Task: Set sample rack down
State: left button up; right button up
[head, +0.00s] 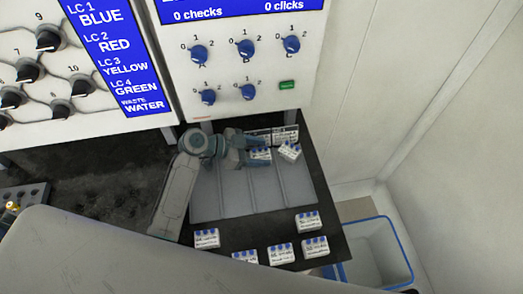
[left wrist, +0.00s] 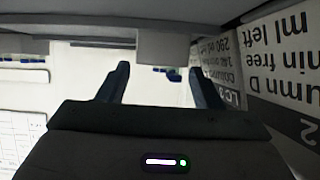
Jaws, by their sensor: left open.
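Small white sample racks with blue caps stand on the dark bench. One rack (head: 260,154) is at the back, right by my left gripper (head: 262,146). Another rack (head: 290,151) sits slightly turned just to its right. Several more, such as this front rack (head: 281,253), stand along the front edge. My left gripper is open; its two fingers also show apart in the left wrist view (left wrist: 162,80), with blue caps (left wrist: 166,71) visible beyond them. I cannot tell whether the fingers touch a rack. My right gripper is out of view.
A grey lane plate (head: 235,203) lies mostly bare in the middle of the bench. A panel with blue knobs (head: 246,48) rises behind. White label cards (head: 285,134) stand at the back. A blue-rimmed bin (head: 375,255) is at the right, below the bench edge.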

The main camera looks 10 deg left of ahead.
pick_arm(q)
jog(key=p+v, duration=0.1)
jog(key=v, duration=1)
